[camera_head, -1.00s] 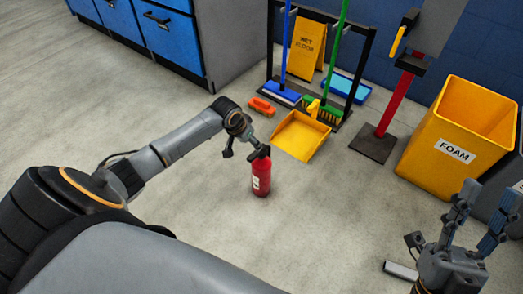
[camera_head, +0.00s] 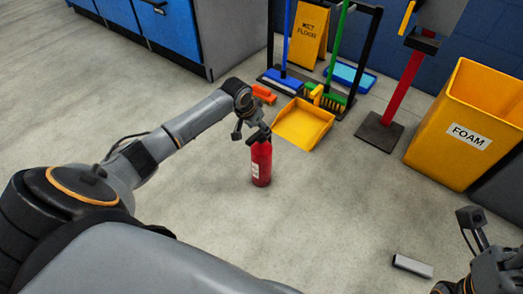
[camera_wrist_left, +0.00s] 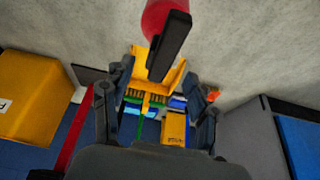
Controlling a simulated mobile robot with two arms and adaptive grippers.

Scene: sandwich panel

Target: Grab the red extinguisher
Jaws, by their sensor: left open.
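The red extinguisher (camera_head: 261,166) stands upright on the floor in the middle of the head view, with a white label and a dark top. My left gripper (camera_head: 250,130) is at its top, on the far left side of the handle. In the left wrist view the extinguisher's red body (camera_wrist_left: 158,16) and black handle (camera_wrist_left: 170,46) show at the top. The open fingers of my left gripper (camera_wrist_left: 155,95) are apart on either side below the handle, with nothing held. Whether they touch it I cannot tell. Part of my right gripper (camera_head: 492,268) is at the lower right edge, its fingers cut off.
A yellow dustpan (camera_head: 303,124) lies just behind the extinguisher, before a rack with brooms and a wet floor sign (camera_head: 309,32). A red post (camera_head: 391,100) and yellow FOAM bin (camera_head: 440,140) stand right. A grey block (camera_head: 412,266) lies on the floor.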

